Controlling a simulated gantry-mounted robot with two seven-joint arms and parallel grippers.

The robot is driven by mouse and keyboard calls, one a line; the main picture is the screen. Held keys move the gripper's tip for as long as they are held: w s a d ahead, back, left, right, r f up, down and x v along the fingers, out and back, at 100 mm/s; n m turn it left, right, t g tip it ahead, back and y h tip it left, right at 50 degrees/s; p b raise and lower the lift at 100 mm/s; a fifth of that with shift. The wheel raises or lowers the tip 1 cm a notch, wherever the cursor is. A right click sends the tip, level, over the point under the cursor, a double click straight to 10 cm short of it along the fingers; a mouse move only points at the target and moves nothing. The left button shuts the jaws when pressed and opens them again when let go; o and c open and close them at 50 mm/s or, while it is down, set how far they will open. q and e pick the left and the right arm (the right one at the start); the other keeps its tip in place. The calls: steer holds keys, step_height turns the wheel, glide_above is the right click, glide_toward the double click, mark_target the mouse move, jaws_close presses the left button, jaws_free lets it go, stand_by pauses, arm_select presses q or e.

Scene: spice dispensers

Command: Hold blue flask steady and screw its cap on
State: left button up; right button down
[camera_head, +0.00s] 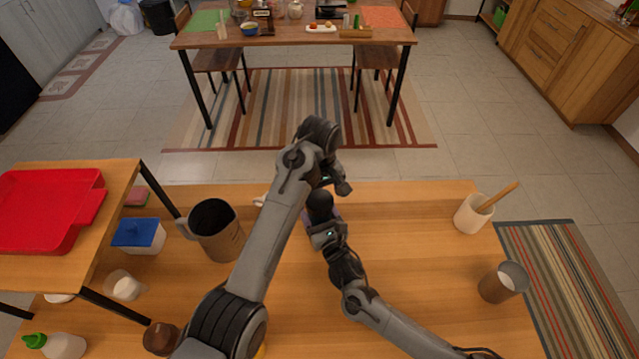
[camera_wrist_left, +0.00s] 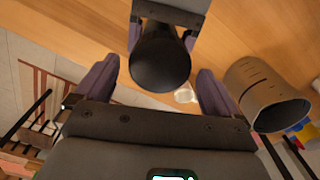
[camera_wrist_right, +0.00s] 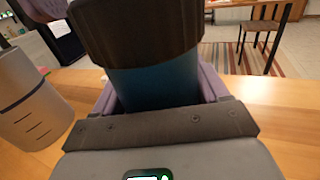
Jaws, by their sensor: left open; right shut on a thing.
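The blue flask (camera_wrist_right: 155,85) stands upright in my right gripper, its blue body between the two fingers in the right wrist view. Its dark ribbed cap (camera_wrist_right: 135,30) sits on top; whether it is fully seated I cannot tell. In the head view the cap (camera_head: 320,202) shows as a dark round top, with the flask body mostly hidden. My right gripper (camera_head: 323,228) is shut on the body. My left gripper (camera_head: 334,184) is open just beside the cap. In the left wrist view the cap (camera_wrist_left: 160,58) lies between its spread fingers, with gaps on both sides.
A grey-brown jug (camera_head: 216,230) stands left of my left arm. A blue-lidded container (camera_head: 139,236) is farther left. A white crock with a wooden handle (camera_head: 473,214) and a brown cup (camera_head: 502,282) stand at right. The table between the flask and crock is clear.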

arm_select(q)
steer(key=shift+f, duration=1.25)
steer(key=c, duration=1)
steer(key=shift+m, duration=0.8)
steer(key=shift+c, duration=0.2)
steer(key=o, duration=1.1)
steer(key=shift+r, duration=0.1)
steer(key=shift+r, duration=3.7)
